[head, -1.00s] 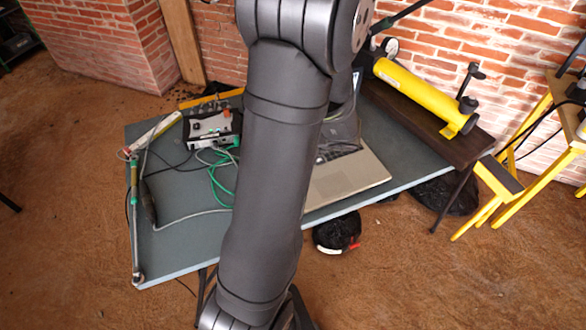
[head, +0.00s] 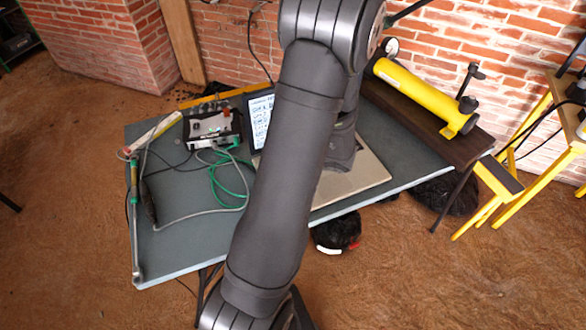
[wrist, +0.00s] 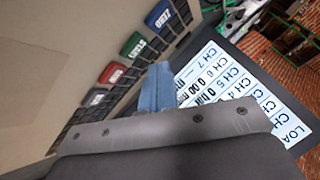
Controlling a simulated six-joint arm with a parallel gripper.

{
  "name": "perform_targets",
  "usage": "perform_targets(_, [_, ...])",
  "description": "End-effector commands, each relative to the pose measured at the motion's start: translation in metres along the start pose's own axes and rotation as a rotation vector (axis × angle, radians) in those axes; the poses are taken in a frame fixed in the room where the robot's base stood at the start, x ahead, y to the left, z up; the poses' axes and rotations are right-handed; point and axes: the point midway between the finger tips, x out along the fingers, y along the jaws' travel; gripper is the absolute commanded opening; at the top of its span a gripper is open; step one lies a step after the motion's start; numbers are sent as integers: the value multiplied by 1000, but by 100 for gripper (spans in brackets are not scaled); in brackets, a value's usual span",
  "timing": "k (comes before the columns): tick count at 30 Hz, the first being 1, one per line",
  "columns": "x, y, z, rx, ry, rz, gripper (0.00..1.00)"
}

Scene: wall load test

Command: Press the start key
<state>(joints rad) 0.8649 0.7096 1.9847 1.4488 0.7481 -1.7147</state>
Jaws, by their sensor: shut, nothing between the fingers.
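The start key (wrist: 133,46) is a green key labelled START on the laptop (head: 365,178). In the wrist view it sits between a blue ZERO key (wrist: 159,14) and a red key (wrist: 112,73). My gripper (wrist: 158,86) is shut and empty, its bluish fingertips showing over the keyboard edge near the screen, to the lower right of the start key. I cannot tell the height of the tips above the keys. In the head view my arm hides the gripper and the keys.
The laptop screen (wrist: 240,85) lists channel readings and stands close to the fingers. A dark key (wrist: 96,97) lies beyond the red one. On the table (head: 185,255) are a measuring box (head: 211,130), green cables and a grey cable. A yellow cylinder pump (head: 420,95) lies on a dark bench.

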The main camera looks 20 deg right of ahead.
Motion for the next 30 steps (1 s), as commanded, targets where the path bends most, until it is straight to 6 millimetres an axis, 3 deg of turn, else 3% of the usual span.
perform_targets(7, [9,6,7,0,0,0,0])
perform_targets(30, [9,7,7,0,0,0,0])
